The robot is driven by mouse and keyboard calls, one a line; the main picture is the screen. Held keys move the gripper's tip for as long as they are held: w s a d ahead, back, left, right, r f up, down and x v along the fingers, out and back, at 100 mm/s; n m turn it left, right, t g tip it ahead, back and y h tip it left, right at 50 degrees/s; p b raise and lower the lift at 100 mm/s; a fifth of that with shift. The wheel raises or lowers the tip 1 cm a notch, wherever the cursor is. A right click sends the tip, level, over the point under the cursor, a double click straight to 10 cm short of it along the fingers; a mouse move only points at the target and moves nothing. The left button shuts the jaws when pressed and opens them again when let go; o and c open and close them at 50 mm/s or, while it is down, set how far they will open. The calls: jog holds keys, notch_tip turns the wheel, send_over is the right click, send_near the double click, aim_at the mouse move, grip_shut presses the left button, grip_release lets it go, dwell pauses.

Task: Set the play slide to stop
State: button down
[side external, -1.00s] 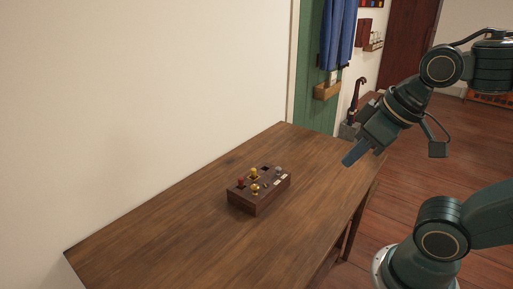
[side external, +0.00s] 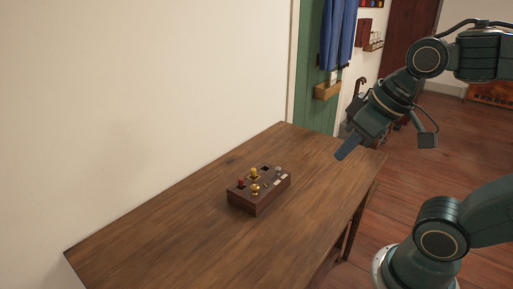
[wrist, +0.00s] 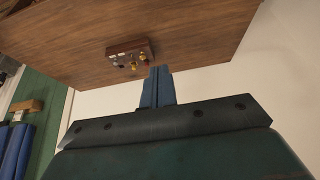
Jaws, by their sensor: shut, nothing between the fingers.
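A small dark wooden control box (side external: 258,192) sits on the wooden table (side external: 150,243). Its top carries several small knobs: a red one (side external: 241,183), yellow ones (side external: 254,173) and a grey one (side external: 278,170). Small pale labels show near the grey knob, too small to read, so I cannot tell which control is the play slide or how it is set. My gripper (side external: 341,155) is shut and empty, in the air above the right part of the table, apart from the box. In the wrist view, the box (wrist: 131,50) lies beyond my shut fingertips (wrist: 159,71).
The table around the box is bare. A white wall (side external: 150,100) runs along its left side. A green door (side external: 314,110) with a blue cloth (side external: 339,35) and a small wooden holder (side external: 327,91) stands behind. Red-brown floor lies to the right.

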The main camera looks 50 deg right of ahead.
jog(key=w+d, duration=0.5)
jog(key=w, duration=0.7)
jog(key=m+y, duration=0.1)
jog(key=y, duration=0.2)
send_over(278, 170)
jog(key=s+d, duration=0.2)
jog(key=s, duration=0.4)
notch_tip(278, 170, down, 12)
jog(key=s+d+f+y, duration=0.1)
jog(key=d+f, duration=0.8)
jog(key=d, duration=0.1)
jog(key=shift+s+f+m+t, duration=0.15)
jog(key=shift+f+m+t, duration=0.15)
jog(key=shift+m, duration=0.1)
jog(key=shift+w+a+f, duration=1)
jog(key=shift+a+f, duration=0.25)
jog(key=shift+f, duration=0.05)
jog(key=shift+w+a+f, duration=0.95)
jog(key=shift+a+f, duration=0.35)
jog(key=shift+w+a+f, duration=1)
jog(key=shift+a+f, duration=0.25)
jog(key=shift+f, duration=0.05)
jog(key=shift+a, duration=0.1)
